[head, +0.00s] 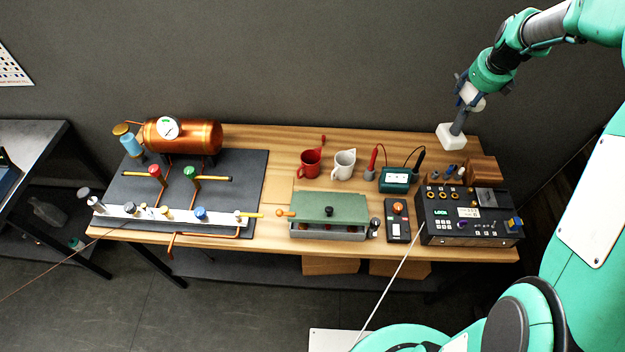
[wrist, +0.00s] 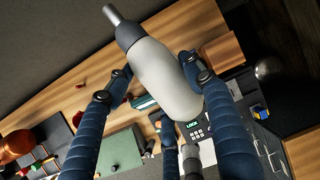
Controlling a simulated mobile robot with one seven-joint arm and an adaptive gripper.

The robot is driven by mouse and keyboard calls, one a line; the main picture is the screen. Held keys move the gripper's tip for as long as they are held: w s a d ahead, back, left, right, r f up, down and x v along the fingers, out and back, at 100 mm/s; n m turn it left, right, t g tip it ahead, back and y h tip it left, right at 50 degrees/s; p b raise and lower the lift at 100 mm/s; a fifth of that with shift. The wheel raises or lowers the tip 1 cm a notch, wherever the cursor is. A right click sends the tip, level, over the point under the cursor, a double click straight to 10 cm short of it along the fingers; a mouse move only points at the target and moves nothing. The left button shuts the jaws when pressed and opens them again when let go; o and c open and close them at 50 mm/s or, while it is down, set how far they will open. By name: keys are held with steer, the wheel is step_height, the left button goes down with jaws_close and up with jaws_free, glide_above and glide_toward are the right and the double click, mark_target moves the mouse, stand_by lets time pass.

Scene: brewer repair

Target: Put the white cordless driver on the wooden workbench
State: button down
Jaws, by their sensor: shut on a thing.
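The white cordless driver (head: 452,137) is upright at the back right of the wooden workbench (head: 262,147), its wide white base down. Its grey handle rises into my gripper (head: 469,94). In the wrist view, the driver's pale rounded body (wrist: 165,80) with a grey tip lies between the dark blue fingers of my gripper (wrist: 155,85), which is shut on it. The base shows over the bench's back right part. I cannot tell whether it touches the top or hangs just above it. My fingers hide part of the driver's upper body.
A brown wooden block (head: 483,170) and a black control box (head: 468,217) stand in front of the driver. A teal meter (head: 396,180) and a white mug (head: 344,164) are to its left. Bare wood lies behind the meter.

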steer(key=shift+w+a+n, duration=1.1)
steer(key=shift+w+a, duration=4.8)
steer(key=shift+a, duration=1.3)
step_height(320, 180, down, 11)
steer(key=shift+y, duration=0.4)
steer(key=shift+f, duration=0.1)
step_height(320, 180, down, 6)
steer(key=shift+f, duration=0.2)
steer(key=shift+f+p, duration=0.3)
steer(key=shift+f, duration=1.55)
steer(key=c, duration=0.7)
jaws_free()
steer(key=shift+s+f, duration=0.15)
